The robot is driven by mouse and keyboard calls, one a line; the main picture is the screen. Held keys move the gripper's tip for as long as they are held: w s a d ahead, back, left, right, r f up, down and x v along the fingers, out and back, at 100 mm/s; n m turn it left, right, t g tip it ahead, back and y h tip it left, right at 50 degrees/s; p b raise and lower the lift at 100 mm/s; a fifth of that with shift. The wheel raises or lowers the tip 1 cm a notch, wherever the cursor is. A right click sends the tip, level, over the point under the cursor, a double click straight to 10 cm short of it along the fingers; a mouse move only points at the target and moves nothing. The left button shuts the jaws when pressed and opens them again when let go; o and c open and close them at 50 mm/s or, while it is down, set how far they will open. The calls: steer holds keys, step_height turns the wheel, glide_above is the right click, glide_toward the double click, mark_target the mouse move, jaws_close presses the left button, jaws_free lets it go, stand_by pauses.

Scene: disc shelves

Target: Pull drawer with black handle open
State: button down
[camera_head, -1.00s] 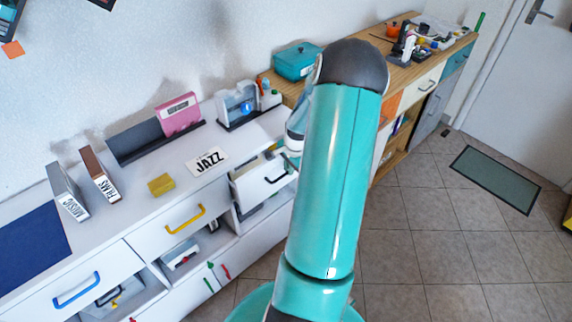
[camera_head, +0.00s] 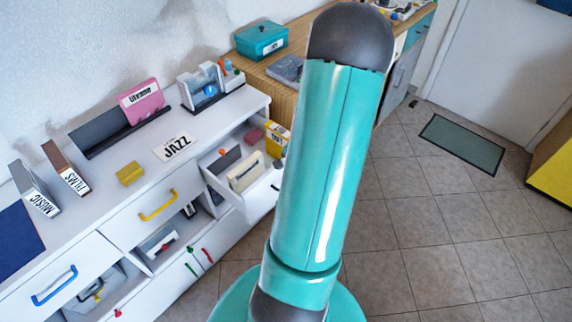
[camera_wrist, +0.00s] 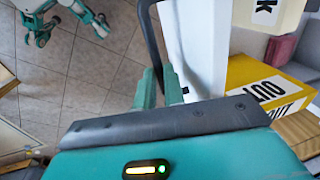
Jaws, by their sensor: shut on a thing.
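The drawer with the black handle (camera_head: 214,172) stands well out from the white cabinet. Its white front panel also shows in the wrist view (camera_wrist: 200,45). The black handle (camera_wrist: 152,38) runs down between the teal fingers of my gripper (camera_wrist: 158,88), which is shut on it. In the head view my arm hides my gripper and part of the drawer front. Inside the drawer are a cream box (camera_head: 246,172), a pink item (camera_head: 254,136) and a yellow box marked OUT (camera_head: 278,139), which also shows in the wrist view (camera_wrist: 262,92).
Drawers with a yellow handle (camera_head: 158,205) and a blue handle (camera_head: 54,286) are shut on the left. The cabinet top holds a JAZZ card (camera_head: 174,147), a yellow block (camera_head: 130,173) and upright files. Tiled floor (camera_head: 420,220) lies clear on the right, with a green mat (camera_head: 461,144).

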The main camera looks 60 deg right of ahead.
steer(key=shift+s+a, duration=0.25)
steer(key=shift+s, duration=1)
steer(key=shift+s+a, duration=0.2)
steer(key=shift+s, duration=1)
steer(key=c, duration=1.5)
jaws_free()
steer(key=r, duration=0.4)
steer(key=s+r, duration=0.1)
steer(key=r, duration=0.4)
steer(key=s+r, duration=0.1)
steer(key=r, duration=0.3)
steer(key=shift+s+a+r, duration=0.2)
steer(key=shift+a+r, duration=0.15)
